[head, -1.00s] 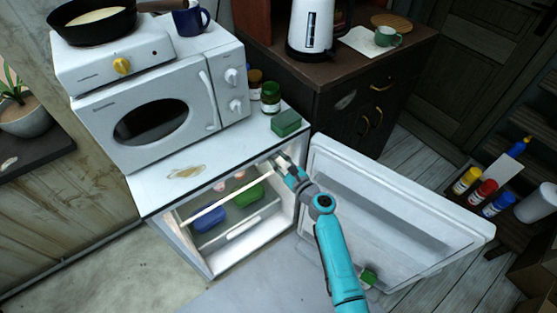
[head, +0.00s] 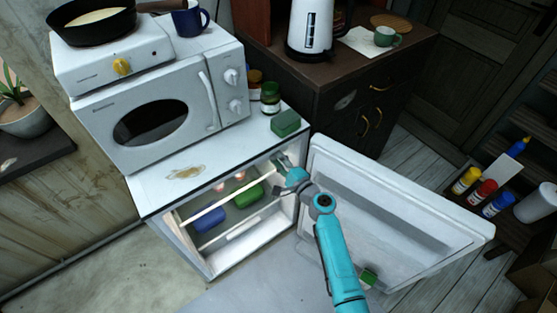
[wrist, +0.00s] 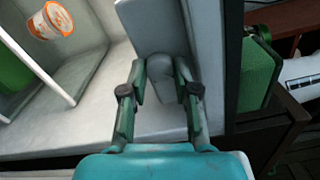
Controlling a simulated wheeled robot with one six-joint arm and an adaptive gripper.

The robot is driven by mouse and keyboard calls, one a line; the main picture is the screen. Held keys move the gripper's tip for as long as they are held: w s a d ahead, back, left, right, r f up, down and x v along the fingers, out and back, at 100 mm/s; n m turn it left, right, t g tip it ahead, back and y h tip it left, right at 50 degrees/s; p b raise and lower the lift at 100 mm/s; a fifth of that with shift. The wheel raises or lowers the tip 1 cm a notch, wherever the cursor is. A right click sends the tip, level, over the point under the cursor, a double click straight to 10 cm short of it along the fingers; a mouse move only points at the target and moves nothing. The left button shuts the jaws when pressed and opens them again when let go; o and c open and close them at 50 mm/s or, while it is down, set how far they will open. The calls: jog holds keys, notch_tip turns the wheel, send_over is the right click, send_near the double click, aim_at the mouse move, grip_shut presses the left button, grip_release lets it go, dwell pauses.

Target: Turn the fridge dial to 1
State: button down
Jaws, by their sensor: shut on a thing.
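The small white fridge (head: 150,191) stands open, its door (head: 410,205) swung out to the right. My gripper (head: 280,163) reaches into the upper right of its opening. In the wrist view, my gripper (wrist: 161,80) is closed around a rounded grey dial (wrist: 160,66) set against a pale housing. One finger is on each side of the dial. No number or mark on the dial can be read. In the head view the dial is hidden behind my gripper.
A microwave (head: 150,122) and a green box (head: 286,123) stand on the fridge top. A blue container (head: 209,220) and a green container (head: 249,194) sit on the fridge shelves. An orange-and-white cup (wrist: 50,20) is inside, left of my gripper.

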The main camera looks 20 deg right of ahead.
jog(key=shift+n, duration=4.5)
jog(key=c, duration=0.9)
grip_release()
jog(key=shift+o, duration=0.2)
jog(key=shift+s, duration=0.1)
jog(key=v, duration=0.8)
